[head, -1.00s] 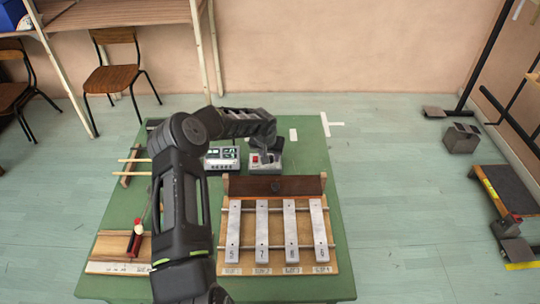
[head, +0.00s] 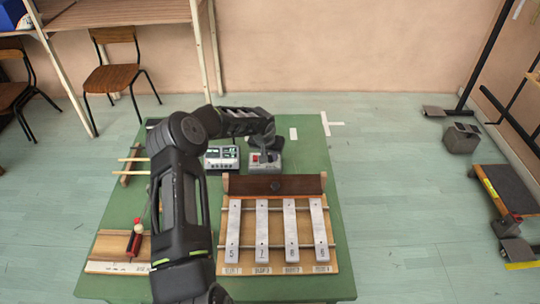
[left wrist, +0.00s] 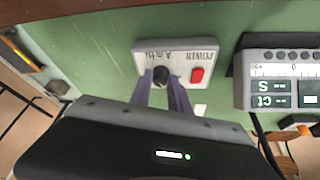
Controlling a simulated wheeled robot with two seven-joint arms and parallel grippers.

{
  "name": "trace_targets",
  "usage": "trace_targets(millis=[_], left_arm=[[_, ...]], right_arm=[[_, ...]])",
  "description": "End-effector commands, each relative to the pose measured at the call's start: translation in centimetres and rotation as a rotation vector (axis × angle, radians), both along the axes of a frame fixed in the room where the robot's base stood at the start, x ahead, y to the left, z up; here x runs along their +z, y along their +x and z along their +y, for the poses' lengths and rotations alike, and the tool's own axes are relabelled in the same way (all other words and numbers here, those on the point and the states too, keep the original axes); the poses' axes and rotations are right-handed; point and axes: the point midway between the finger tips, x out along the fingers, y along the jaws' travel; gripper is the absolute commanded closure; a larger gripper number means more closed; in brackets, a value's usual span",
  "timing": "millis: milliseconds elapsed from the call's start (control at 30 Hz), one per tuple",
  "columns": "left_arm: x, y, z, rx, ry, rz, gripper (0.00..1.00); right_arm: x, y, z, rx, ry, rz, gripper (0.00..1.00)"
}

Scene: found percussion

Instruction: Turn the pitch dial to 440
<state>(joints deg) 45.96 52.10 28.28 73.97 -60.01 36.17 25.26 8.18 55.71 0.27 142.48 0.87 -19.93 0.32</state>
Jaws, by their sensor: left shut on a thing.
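A small grey box (head: 268,167) stands at the back of the green table. In the left wrist view the box (left wrist: 206,58) shows upside down, with a red power switch (left wrist: 197,74) and a black round dial (left wrist: 161,75). My left gripper (head: 269,156) reaches over the box from above. In the left wrist view its two fingers (left wrist: 162,88) are shut on the dial, one on each side. The dial's pointer mark and setting cannot be read. A grey meter (head: 221,158) with a display (left wrist: 274,94) stands beside the box. My right gripper is not in view.
A metal-bar instrument (head: 276,232) with a brown back board (head: 270,184) stands just in front of the box. Sticks on a wooden rack (head: 133,163) and a wooden tray (head: 112,247) lie at left.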

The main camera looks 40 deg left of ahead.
Motion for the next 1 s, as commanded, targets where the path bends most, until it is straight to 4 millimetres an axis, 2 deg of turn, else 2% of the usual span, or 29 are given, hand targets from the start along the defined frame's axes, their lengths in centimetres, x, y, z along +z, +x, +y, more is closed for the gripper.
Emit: trace_targets(millis=[600, 1000], left_arm=[[-0.2, 0.0, 0.3, -0.373, -0.001, -0.003, 1.00], [0.0, 0.0, 0.3, -0.475, 0.000, -0.002, 1.00]], right_arm=[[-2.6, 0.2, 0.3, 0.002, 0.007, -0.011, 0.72], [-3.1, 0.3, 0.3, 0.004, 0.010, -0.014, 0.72]])
